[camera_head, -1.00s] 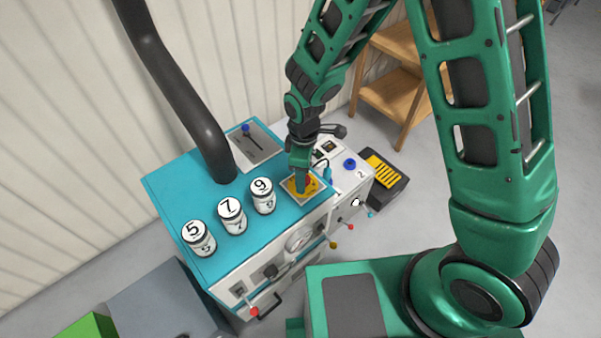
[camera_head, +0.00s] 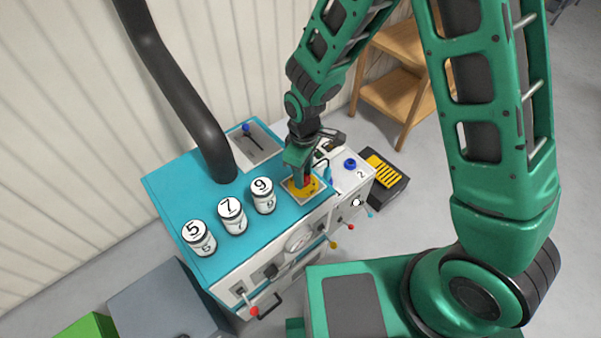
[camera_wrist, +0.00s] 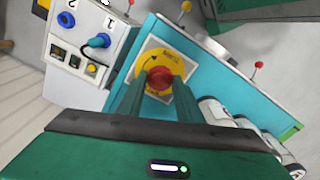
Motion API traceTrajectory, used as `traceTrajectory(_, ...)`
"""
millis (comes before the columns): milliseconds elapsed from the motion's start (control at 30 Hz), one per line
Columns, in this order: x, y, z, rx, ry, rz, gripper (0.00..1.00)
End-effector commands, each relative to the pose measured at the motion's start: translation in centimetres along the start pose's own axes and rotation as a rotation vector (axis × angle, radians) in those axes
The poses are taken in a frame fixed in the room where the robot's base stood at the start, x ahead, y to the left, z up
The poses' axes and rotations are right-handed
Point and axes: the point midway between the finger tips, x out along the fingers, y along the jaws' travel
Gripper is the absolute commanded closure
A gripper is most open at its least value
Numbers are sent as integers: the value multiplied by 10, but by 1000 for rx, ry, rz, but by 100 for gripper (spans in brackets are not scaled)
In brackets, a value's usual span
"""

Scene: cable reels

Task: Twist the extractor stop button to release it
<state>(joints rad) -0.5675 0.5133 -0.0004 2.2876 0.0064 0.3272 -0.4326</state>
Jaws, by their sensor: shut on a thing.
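The stop button is a red mushroom head (camera_wrist: 159,78) on a round yellow plate (camera_wrist: 150,60) with an arrow and lettering, set in a pale square panel on the teal top of the machine. My gripper (camera_wrist: 160,90) points down at it, with one finger on each side of the red head, shut on it. In the head view my gripper (camera_head: 301,178) stands over the yellow plate (camera_head: 292,189) and hides most of the button. A little red shows beside the fingers.
Several numbered white jars (camera_head: 231,215) stand left of the button. A thick black duct (camera_head: 190,95) rises behind them. A white panel with a blue knob (camera_head: 350,163) lies to the right. Levers with coloured balls (camera_head: 254,311) stick out of the machine's front.

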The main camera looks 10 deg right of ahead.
Motion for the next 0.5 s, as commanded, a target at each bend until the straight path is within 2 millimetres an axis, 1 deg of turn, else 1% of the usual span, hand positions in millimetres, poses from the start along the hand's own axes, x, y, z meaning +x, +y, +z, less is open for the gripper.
traceTrajectory(300, 1, -2, 2, 246, -6, -4, 90)
traceTrajectory(500, 1, -2, 3, 358, -8, -3, 90)
